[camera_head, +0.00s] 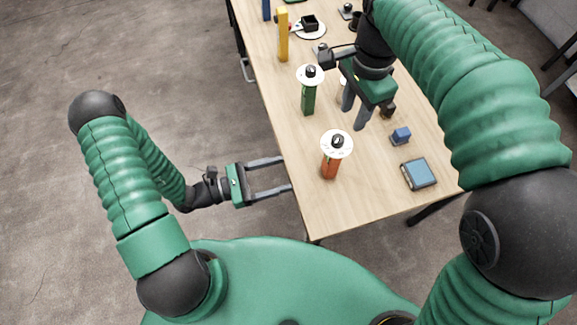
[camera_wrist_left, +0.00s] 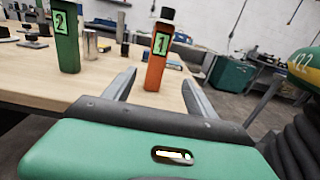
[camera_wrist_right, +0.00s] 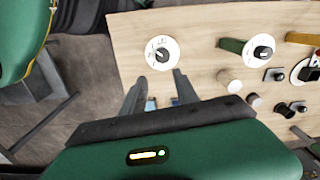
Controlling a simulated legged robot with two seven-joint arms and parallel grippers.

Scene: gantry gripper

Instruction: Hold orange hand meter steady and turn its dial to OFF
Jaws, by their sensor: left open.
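The orange hand meter (camera_head: 330,167) stands upright near the table's front left, with a white dial disc (camera_head: 337,151) and black knob on top. In the left wrist view the orange meter (camera_wrist_left: 156,68) bears a "1" label and appears between the finger directions, ahead of the tips. My left gripper (camera_head: 287,173) is open and empty at the table's left edge, apart from the meter. My right gripper (camera_head: 352,117) is open above the table, behind and right of the meter. In the right wrist view the dial disc (camera_wrist_right: 152,48) lies beyond its fingertips. The dial lettering is unreadable.
A green meter (camera_head: 308,99) labelled "2" stands behind the orange one, and a yellow meter (camera_head: 283,38) farther back. A blue block (camera_head: 401,135) and a blue book-like box (camera_head: 418,174) lie to the right. The table's front left corner is clear.

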